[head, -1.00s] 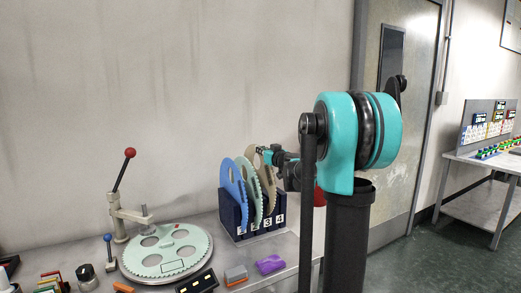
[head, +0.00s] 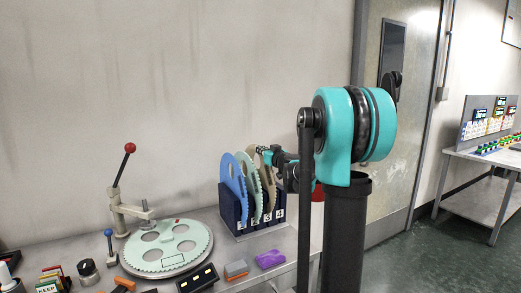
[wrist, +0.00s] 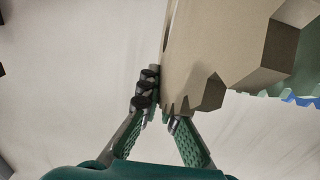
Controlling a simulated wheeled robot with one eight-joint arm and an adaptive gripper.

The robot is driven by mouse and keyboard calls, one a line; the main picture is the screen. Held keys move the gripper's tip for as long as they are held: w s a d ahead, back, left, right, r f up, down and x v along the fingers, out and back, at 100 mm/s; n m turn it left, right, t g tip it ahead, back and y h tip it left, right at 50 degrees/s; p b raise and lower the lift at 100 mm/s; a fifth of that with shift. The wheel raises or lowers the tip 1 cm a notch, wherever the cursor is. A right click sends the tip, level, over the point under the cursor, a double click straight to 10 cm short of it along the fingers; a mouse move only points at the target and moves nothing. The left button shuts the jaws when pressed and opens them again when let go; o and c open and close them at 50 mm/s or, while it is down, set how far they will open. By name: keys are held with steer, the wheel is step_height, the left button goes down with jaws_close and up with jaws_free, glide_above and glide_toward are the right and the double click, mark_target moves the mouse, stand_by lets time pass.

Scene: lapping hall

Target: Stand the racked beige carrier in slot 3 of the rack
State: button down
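The beige carrier (head: 268,174), a toothed disc, stands upright in the dark blue rack (head: 231,214), rightmost of the carriers there. I cannot tell for certain whether its foot is in slot 3 or 4. My gripper (head: 263,151) is at its upper rim. In the wrist view the beige carrier (wrist: 205,60) fills the upper right, and its toothed edge comes down to the fingertips of my gripper (wrist: 159,122). The fingertips are close together with a narrow gap. Whether they press on the rim is not clear.
A blue carrier (head: 229,172) and a pale green carrier (head: 246,168) stand left of the beige one in the rack. A round plate with a green toothed disc (head: 167,247) and a red-knobbed lever (head: 129,149) are at left. Grey and purple blocks (head: 270,259) lie in front.

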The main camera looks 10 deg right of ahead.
steer(key=shift+f, duration=1)
steer(key=c, duration=1.6)
jaws_free()
steer(key=shift+c, duration=0.2)
steer(key=v, duration=1.2)
